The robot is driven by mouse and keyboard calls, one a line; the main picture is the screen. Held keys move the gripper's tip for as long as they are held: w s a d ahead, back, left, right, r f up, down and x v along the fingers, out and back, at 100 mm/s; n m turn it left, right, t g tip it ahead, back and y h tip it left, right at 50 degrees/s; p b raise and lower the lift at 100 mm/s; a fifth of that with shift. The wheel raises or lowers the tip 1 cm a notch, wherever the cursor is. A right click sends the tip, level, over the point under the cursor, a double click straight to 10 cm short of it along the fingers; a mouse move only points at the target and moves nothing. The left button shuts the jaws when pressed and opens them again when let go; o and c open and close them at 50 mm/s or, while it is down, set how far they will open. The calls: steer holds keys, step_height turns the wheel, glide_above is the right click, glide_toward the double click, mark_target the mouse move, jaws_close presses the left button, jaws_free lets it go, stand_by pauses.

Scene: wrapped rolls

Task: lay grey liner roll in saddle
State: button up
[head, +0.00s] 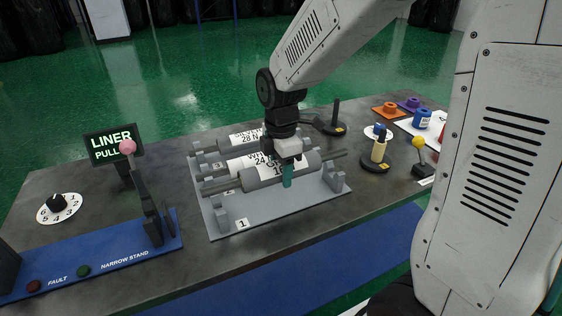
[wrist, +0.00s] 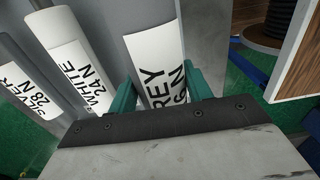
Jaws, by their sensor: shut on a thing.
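The grey liner roll (head: 257,178) lies lengthwise in front of the other rolls over the grey plate, with a thin shaft out of its ends. My gripper (head: 288,176) is shut around the middle of the grey roll. In the wrist view its green fingers (wrist: 161,92) lie either side of the roll (wrist: 140,22), whose label is partly covered. Whether the roll is clear of its supports I cannot tell. Front posts (head: 222,213) beside a "1" mark, with another post (head: 334,179) at right, show no roll in them. Dark uprights (head: 152,222) stand on the blue narrow stand (head: 115,252).
The white roll (head: 238,164) and silver roll (head: 238,140) lie close behind, also in the wrist view. A lit sign (head: 112,144), pink-knobbed lever (head: 128,147) and dial (head: 58,206) are at left. A yellow-knobbed lever (head: 418,142) and coloured spools are at right.

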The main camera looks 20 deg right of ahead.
steer(key=shift+f, duration=2.65)
steer(key=o, duration=1.5)
step_height(320, 180, up, 8)
steer(key=shift+f, duration=0.1)
